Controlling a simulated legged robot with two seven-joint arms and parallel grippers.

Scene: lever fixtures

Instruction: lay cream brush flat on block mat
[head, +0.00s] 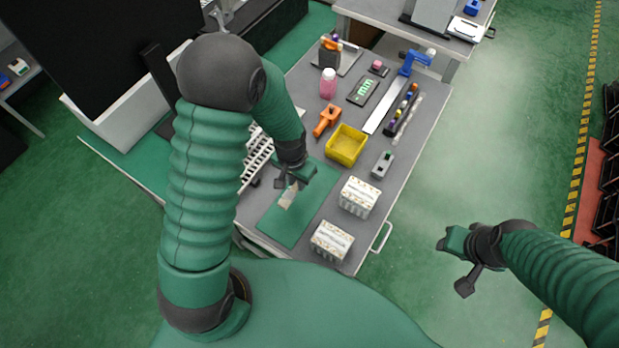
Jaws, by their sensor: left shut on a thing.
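The cream brush (288,197) is in my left gripper (291,180), whose jaws are shut on its upper part. The brush hangs tilted over the green mat (284,233), which lies at the near left of the grey workbench. I cannot tell whether the brush's lower end touches the mat. My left forearm and gripper hide part of the mat's far end. My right gripper (455,262) is off to the right of the bench, above the floor, with its fingers spread apart and empty.
Two white patterned boxes (358,197) (331,242) stand right of the mat. A yellow bin (346,145), an orange tool (327,122), a grey block (382,164) and a pink bottle (328,83) stand farther back. A white rack (256,160) lies beside my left arm.

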